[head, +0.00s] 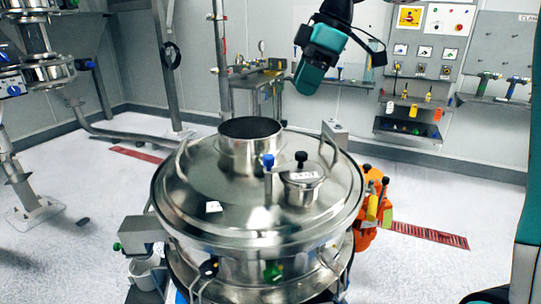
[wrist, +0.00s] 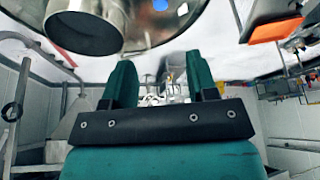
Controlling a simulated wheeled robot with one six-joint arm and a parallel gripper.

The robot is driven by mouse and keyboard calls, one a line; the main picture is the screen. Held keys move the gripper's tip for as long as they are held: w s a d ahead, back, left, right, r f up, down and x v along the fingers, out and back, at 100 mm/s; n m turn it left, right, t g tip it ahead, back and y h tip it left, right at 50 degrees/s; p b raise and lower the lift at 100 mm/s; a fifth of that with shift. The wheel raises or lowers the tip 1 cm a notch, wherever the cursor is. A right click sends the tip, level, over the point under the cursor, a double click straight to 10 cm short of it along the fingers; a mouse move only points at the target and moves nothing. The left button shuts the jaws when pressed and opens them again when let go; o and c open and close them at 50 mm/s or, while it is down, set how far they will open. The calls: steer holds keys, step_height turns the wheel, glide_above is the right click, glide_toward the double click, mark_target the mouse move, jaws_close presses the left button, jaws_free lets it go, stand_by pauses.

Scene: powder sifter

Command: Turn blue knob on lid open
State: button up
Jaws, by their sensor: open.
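The blue knob (head: 268,161) stands upright on a thin stem on the round steel lid (head: 225,205) of the sifter, right of the lid's middle. It also shows as a small blue spot at the top of the wrist view (wrist: 160,5). My gripper (head: 306,82) is up in the air behind and above the lid, apart from the knob. In the wrist view its two teal fingers (wrist: 160,72) are spread with nothing held between them.
A wide dark-mouthed steel pipe (head: 250,130) rises from the lid left of the blue knob. A small lidded port with a black knob (head: 301,158) stands close on its right. Orange parts (head: 366,215) are at the sifter's right side. The air above the lid is free.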

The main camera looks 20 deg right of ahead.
mark_target(269, 156)
steer(key=b+x, duration=0.2)
steer(key=x, duration=1.5)
steer(key=shift+a+b, duration=0.15)
steer(key=shift+b, duration=0.15)
steer(key=c, duration=0.9)
